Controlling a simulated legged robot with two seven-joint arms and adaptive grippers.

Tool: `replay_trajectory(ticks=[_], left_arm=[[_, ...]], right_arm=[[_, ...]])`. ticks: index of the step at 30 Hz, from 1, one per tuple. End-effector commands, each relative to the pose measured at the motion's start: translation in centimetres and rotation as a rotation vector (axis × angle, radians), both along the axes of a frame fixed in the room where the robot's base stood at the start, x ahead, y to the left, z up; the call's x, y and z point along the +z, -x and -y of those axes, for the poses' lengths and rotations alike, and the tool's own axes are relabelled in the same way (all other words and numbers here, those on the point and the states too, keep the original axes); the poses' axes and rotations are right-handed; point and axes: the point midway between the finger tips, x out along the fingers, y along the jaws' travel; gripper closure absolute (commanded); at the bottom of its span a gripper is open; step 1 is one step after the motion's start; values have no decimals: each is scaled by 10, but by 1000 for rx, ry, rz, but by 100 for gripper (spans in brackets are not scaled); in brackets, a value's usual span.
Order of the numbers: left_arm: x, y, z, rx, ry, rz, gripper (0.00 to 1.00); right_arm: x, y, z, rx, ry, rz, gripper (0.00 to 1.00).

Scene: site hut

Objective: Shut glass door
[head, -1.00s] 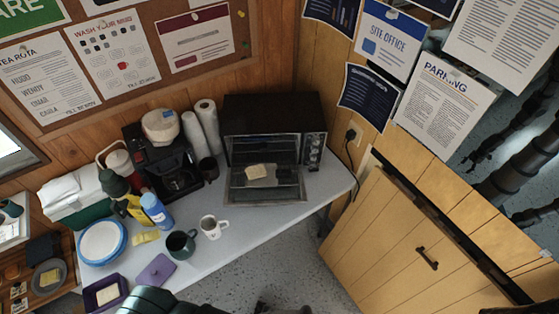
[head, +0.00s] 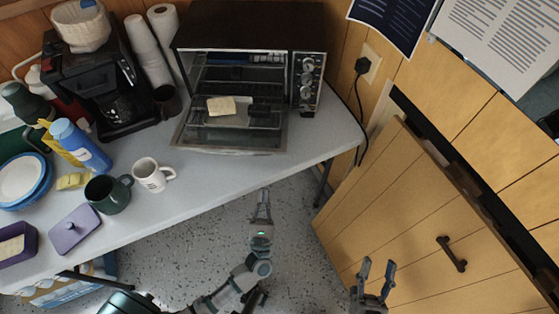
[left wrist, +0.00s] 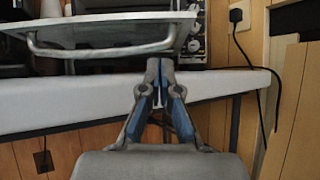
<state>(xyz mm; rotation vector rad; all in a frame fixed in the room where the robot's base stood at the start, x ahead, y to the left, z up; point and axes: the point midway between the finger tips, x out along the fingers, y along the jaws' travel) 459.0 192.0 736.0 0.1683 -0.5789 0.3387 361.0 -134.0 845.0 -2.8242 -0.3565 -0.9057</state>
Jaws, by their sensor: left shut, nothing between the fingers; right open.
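The toaster oven (head: 250,28) stands at the back of the table. Its glass door (head: 232,138) is folded down open, lying about flat toward the front edge. A bread slice (head: 221,106) lies at the oven mouth; I cannot tell if it rests on the door or a rack. In the left wrist view the door (left wrist: 105,32) is above the fingers, with its bar handle (left wrist: 100,50) along its front edge. My left gripper (head: 262,205) is shut and empty, in front of the table edge, below the door. My right gripper (head: 376,271) is open and empty near the wooden cabinet.
A white mug (head: 152,175), green mug (head: 107,193) and purple lid (head: 75,229) sit left of the door. A coffee maker (head: 105,85) and paper rolls (head: 150,50) stand behind. The wooden cabinet (head: 410,215) is at right. Floor between is clear.

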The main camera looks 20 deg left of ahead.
Motion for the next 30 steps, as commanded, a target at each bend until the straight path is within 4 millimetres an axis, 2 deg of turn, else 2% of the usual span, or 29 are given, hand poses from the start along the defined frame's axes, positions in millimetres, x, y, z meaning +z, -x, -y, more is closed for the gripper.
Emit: replay_trajectory(ticks=[5, 15, 21, 30], left_arm=[[10, -2, -2, -11, 60, 38, 100], [44, -47, -19, -10, 55, 38, 100], [58, -68, -27, -11, 53, 35, 100], [63, -75, -29, -11, 52, 33, 100]], right_arm=[[10, 5, 7, -1, -15, 30, 55], [6, 1, 5, -1, -1, -11, 55], [3, -3, 5, 0, 6, -35, 55], [2, -4, 5, 0, 9, -40, 55]])
